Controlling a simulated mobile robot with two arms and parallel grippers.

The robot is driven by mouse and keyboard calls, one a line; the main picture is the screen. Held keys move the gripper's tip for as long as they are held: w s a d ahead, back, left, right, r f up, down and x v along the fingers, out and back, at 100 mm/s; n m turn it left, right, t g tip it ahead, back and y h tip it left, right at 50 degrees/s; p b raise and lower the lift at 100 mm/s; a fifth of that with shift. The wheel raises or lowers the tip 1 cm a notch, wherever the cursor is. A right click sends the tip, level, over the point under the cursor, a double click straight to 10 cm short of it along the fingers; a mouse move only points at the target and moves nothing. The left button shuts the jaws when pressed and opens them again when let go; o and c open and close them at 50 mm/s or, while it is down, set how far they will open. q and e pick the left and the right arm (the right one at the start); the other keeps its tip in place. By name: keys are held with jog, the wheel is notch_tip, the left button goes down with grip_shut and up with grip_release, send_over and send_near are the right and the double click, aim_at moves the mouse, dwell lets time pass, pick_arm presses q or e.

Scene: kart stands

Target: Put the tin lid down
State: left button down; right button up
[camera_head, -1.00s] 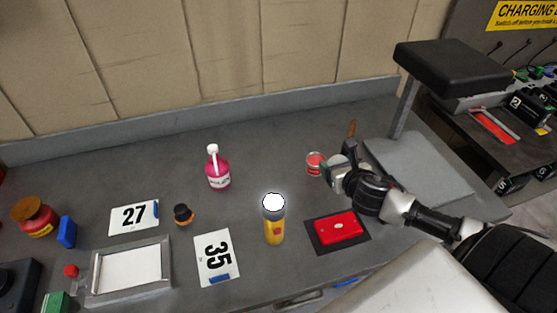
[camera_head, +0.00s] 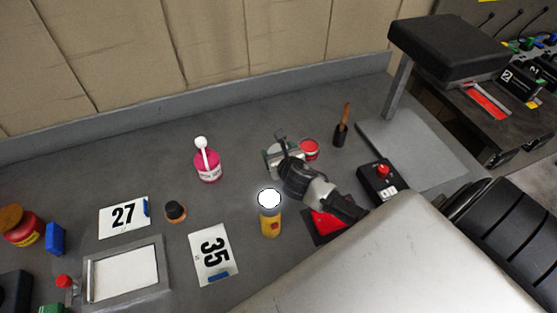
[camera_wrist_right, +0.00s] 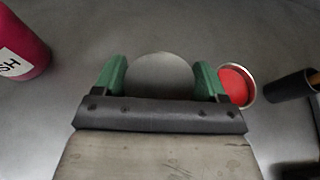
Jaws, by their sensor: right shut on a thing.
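My right gripper (camera_head: 282,152) is over the bench between the pink bottle and the open red tin (camera_head: 310,149). In the right wrist view my right gripper (camera_wrist_right: 160,78) has its two green fingers shut on the tin lid (camera_wrist_right: 160,70), a round grey disc. The open tin (camera_wrist_right: 236,86) stands just right of the right finger there, its red inside showing. In the head view the lid is mostly hidden by the gripper. The gap between lid and bench is hard to judge. My left gripper is not in view.
The pink bottle (camera_head: 208,167) stands to the left. A black holder with a brush (camera_head: 341,134) and a red-button box (camera_head: 384,184) are to the right. A yellow torch (camera_head: 270,222) and a red case (camera_head: 328,224) are nearer. Bare bench lies behind the gripper.

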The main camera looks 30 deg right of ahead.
notch_tip(320, 180, down, 4)
jog(key=shift+r, duration=0.2)
jog(key=shift+f, duration=0.2)
jog(key=shift+f, duration=0.15)
jog(key=o, duration=1)
